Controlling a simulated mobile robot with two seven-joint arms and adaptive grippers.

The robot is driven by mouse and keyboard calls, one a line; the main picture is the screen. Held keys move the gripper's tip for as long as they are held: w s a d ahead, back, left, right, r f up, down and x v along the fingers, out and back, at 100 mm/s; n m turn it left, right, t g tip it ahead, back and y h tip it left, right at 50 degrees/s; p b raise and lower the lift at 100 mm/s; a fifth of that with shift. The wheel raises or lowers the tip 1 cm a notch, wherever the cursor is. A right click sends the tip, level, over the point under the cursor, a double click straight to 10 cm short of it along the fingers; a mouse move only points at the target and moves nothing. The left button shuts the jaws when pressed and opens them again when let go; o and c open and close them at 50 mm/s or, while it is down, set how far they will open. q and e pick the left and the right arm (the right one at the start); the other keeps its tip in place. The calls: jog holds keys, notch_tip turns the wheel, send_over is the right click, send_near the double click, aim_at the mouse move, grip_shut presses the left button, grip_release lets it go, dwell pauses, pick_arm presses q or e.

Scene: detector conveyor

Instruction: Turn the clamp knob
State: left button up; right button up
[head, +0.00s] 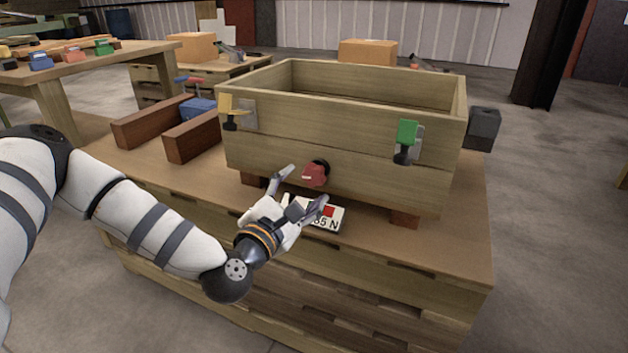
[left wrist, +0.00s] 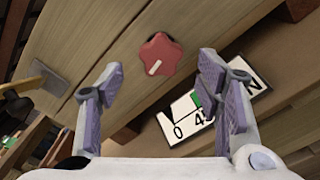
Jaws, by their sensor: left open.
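The clamp knob (head: 314,174) is red and sits on the front wall of a wooden box (head: 350,159). In the left wrist view the knob (left wrist: 160,54) is star-shaped with a white mark pointing to the lower left. My left gripper (head: 303,188) is open and in front of the knob, apart from it. In the left wrist view the knob lies ahead of and between the two fingertips (left wrist: 160,82). A white display plate (head: 327,215) with a red square and partly hidden lettering lies below the knob. In the left wrist view the plate (left wrist: 188,118) shows a green square.
Yellow (head: 230,108) and green (head: 406,137) clamps sit on the box front, left and right of the knob. Wooden blocks hold the box above the workbench (head: 462,240). Wooden beams (head: 191,140) lie at left. The right front of the bench is clear.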

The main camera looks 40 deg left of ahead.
aim_at(311, 176)
pick_arm(q)
jog(key=x, duration=0.6)
jog(key=shift+f+b, duration=0.1)
jog(key=shift+b, duration=0.3)
pick_arm(e)
jog(key=shift+s+f, duration=0.15)
jog(key=shift+f, duration=0.25)
pick_arm(q)
jog(key=c, duration=1.2)
jog(key=shift+m, duration=0.3)
pick_arm(e)
jog(key=shift+r, duration=0.15)
pick_arm(q)
jog(key=m+p, duration=0.2)
jog(key=shift+m, duration=0.3)
jog(key=m+p, duration=0.3)
jog(key=m, duration=0.2)
jog(key=shift+r+p, duration=0.25)
jog(key=shift+p, duration=0.1)
jog(key=m+p, duration=0.2)
jog(key=m, duration=0.2)
jog(key=shift+m, duration=0.4)
jog(key=shift+a+m+p, duration=0.1)
jog(key=shift+m+p, duration=1.05)
jog(key=shift+m, duration=0.75)
pick_arm(e)
jog(key=w+r+t, duration=0.1)
jog(key=w+r, duration=0.2)
jog(key=r, duration=0.5)
